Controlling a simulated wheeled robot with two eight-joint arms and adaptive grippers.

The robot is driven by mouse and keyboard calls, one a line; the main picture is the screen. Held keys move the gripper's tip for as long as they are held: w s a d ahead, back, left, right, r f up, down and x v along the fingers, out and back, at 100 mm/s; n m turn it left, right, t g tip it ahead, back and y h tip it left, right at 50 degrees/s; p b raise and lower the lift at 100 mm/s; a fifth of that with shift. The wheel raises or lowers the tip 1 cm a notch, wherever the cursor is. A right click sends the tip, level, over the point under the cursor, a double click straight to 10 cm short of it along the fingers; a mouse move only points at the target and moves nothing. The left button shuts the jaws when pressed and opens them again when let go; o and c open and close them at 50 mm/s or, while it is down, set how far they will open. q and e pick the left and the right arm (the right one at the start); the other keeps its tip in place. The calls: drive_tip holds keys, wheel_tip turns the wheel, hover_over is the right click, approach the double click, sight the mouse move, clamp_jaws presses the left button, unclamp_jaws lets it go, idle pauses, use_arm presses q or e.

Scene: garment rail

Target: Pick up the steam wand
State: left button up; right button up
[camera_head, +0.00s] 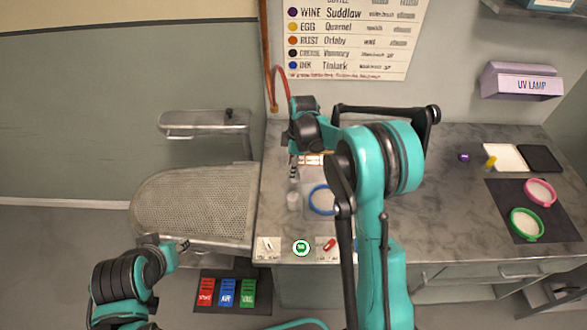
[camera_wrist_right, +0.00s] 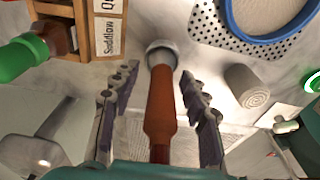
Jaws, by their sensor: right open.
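What looks like the steam wand (camera_wrist_right: 160,105) is an orange-brown tapered handle with a grey collar in the right wrist view. It lies between the spread fingers of my right gripper (camera_wrist_right: 160,110), with a gap on both sides. In the head view the right gripper (camera_head: 293,171) is over the left part of the marble counter, largely covered by its own wrist; the wand cannot be made out there. My left gripper (camera_head: 183,245) is at the lower left, in front of the mesh board and away from the wand; its jaw opening is unclear.
A blue-rimmed ring (camera_head: 322,200) and a green button (camera_head: 302,247) are on the marble counter (camera_head: 440,215). A mesh ironing board (camera_head: 195,205) stands left. A grey cylinder (camera_wrist_right: 254,87), a wooden box (camera_wrist_right: 107,30) and a green-capped bottle (camera_wrist_right: 15,58) are near the right gripper.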

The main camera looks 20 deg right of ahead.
clamp_jaws()
drive_tip(key=shift+r, duration=0.15)
drive_tip(key=shift+r, duration=0.2)
wheel_tip(320, 180, up, 4)
drive_tip(key=shift+f+p, duration=0.1)
drive_tip(key=shift+p, duration=0.8)
drive_tip(key=s+d+r+p, duration=0.2)
drive_tip(key=s+d+r, duration=0.4)
drive_tip(key=d, duration=0.3)
drive_tip(key=shift+s+d+r, duration=0.15)
drive_tip(key=shift+s+r, duration=0.15)
drive_tip(key=shift+s, duration=0.3)
